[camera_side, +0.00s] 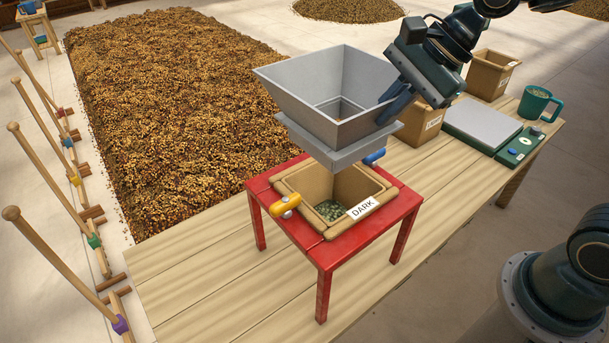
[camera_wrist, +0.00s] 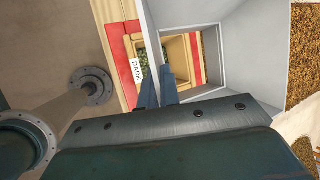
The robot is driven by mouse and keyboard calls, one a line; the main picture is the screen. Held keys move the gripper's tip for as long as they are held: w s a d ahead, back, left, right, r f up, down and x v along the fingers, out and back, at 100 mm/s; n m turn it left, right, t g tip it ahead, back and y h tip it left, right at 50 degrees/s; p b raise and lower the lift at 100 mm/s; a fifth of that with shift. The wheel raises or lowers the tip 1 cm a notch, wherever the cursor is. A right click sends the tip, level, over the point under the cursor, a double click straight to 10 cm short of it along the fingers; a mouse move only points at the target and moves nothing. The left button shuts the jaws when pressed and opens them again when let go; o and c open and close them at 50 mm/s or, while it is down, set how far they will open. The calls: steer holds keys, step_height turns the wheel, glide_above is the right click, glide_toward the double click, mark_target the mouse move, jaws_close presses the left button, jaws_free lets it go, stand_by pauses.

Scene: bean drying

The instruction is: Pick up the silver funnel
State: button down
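The silver funnel (camera_side: 330,95) is a square grey hopper with a wide flared top and a lower collar. It is upright above the cardboard bin marked DARK (camera_side: 298,180), with a gap between its base and the bin's opening. My gripper (camera_side: 393,106) is shut on the funnel's right wall. In the wrist view, my gripper's fingers (camera_wrist: 158,88) straddle that wall, and the funnel (camera_wrist: 225,45) fills the upper right. The bin and its DARK label show partly through and beside it.
The bin has greenish beans in its bottom and sits in a red stand (camera_side: 325,252) with yellow and blue clamps. The stand is on a wooden table (camera_side: 200,270). Boxes (camera_side: 490,75), a scale (camera_side: 482,124) and a green mug (camera_side: 535,103) stand at the right. The table's left end is clear.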

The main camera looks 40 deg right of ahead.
steer(key=shift+r, duration=2.4)
